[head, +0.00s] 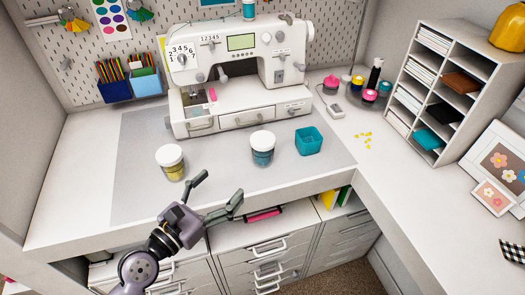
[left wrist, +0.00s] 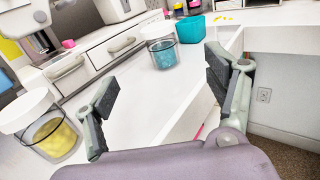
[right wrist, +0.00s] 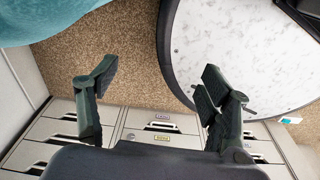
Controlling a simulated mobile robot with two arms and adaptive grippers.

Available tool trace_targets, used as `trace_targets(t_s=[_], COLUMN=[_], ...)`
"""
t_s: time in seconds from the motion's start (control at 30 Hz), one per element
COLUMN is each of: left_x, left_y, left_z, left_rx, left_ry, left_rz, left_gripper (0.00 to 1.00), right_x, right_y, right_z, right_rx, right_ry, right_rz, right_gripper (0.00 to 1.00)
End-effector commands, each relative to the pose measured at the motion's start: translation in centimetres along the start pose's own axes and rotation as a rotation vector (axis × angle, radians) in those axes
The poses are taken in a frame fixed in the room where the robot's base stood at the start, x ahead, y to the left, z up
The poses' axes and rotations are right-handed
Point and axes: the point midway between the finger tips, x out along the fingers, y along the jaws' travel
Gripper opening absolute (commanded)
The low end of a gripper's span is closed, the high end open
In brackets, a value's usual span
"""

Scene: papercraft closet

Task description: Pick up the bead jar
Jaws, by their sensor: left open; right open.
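Two clear jars with white lids stand upright on the desk. One jar with yellow contents (head: 171,163) is at the left; it also shows in the left wrist view (left wrist: 52,136). The other jar with blue contents (head: 262,149) is farther right, and in the left wrist view (left wrist: 164,52) it shows beyond and between the fingertips. I cannot tell which one is the bead jar. My left gripper (head: 223,189) is open and empty near the desk's front edge, in front of both jars and touching neither. My right gripper (right wrist: 159,72) is open and empty, away from the desk jars.
A teal square cup (head: 308,142) stands right of the blue jar. A white sewing machine (head: 238,60) is behind. Small yellow pieces (head: 363,140) lie at the right. A shelf unit (head: 445,85) stands farther right. Drawers (head: 262,255) are below the desk edge.

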Motion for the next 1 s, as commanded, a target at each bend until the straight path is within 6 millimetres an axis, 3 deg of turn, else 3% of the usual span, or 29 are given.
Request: trace_targets(t_s=[0.17, 0.6, 0.87, 1.0], left_x=[1.8, 10.8, 12.7, 14.8], left_y=[0.2, 0.3, 0.3, 0.2], left_z=[0.6, 0.6, 0.5, 0.6], left_rx=[-0.045, -0.039, -0.039, -0.036], left_ry=[-0.016, -0.013, -0.012, -0.011], left_rz=[0.006, 0.006, 0.005, 0.005], left_gripper=[0.78, 0.78, 0.78, 0.78], right_x=[-0.6, -2.2, -2.4, -2.9], right_y=[0.1, 0.0, 0.1, 0.1], right_z=[-0.5, -0.8, -0.8, -0.9], right_rx=[0.000, 0.000, 0.000, 0.000], right_ry=[0.006, 0.009, 0.009, 0.009], right_rz=[0.001, 0.000, 0.000, 0.000], right_gripper=[0.72, 0.72, 0.72, 0.72])
